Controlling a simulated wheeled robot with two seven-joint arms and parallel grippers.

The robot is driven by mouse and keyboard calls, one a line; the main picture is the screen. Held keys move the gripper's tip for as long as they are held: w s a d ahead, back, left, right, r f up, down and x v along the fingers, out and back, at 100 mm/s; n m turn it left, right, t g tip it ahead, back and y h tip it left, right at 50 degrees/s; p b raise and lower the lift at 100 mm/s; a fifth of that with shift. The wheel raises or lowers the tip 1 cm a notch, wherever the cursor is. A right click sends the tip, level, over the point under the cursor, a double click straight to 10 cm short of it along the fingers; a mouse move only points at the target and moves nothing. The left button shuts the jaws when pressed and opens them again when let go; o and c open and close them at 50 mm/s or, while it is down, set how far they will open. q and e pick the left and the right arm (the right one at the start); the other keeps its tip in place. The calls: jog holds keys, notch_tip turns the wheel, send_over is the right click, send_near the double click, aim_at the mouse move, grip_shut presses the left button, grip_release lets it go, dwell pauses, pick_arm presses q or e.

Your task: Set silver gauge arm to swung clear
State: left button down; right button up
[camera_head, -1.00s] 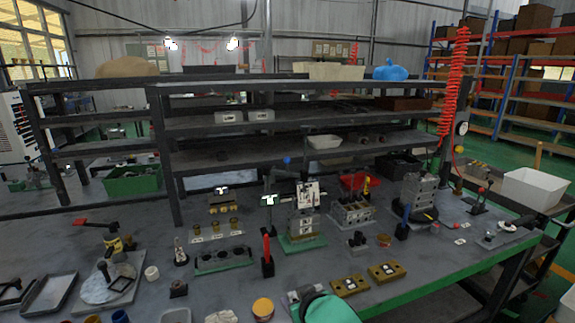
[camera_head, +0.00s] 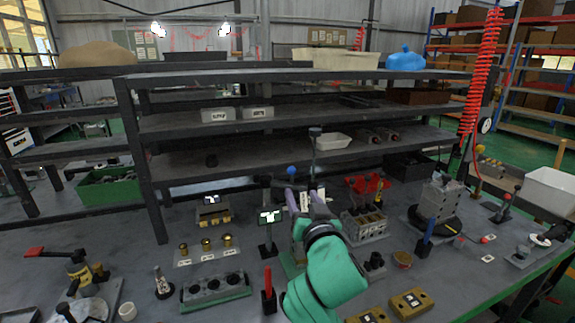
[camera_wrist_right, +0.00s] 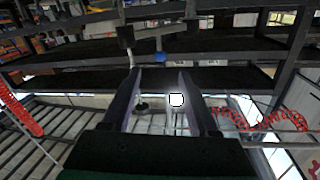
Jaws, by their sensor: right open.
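I cannot pick out the silver gauge arm for certain. A thin upright rod with a dark cap (camera_head: 315,132) rises above the middle valve block, just beyond my right gripper (camera_head: 304,192). A dark cap on a rod also shows in the right wrist view (camera_wrist_right: 125,36), but whether it is the same one is unclear. A blue ball knob (camera_head: 291,171) is left of the rod and shows between the fingers' far ends in the wrist view (camera_wrist_right: 160,57). My right gripper's fingers (camera_wrist_right: 157,78) are apart, with nothing clearly held. My forearm and gripper hide most of the middle block. My left gripper is out of view.
A stand with a lit display (camera_head: 270,215) is left of my gripper. A red-handled tool (camera_head: 268,281) stands nearer. A multi-port block (camera_head: 366,226) and a tall grey block (camera_head: 438,200) are to the right. Dark shelving (camera_head: 250,166) rises behind the bench.

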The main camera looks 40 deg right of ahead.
aim_at(293, 173)
jog(key=p+x, duration=0.1)
jog(key=x, duration=0.2)
jog(key=r+p+x, duration=0.1)
jog(key=x, duration=0.2)
jog(key=shift+r, duration=0.2)
jog(key=x, duration=0.2)
jog(key=p+x, duration=0.1)
jog(key=x, duration=0.3)
jog(key=shift+d+f, duration=0.15)
jog(key=shift+f, duration=0.2)
jog(key=shift+w+d, duration=0.15)
jog(key=shift+w, duration=0.2)
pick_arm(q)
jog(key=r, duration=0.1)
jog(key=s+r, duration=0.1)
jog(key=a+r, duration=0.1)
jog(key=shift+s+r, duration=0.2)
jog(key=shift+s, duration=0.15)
pick_arm(e)
jog(key=c, duration=0.9)
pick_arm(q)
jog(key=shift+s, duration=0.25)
pick_arm(e)
grip_shut()
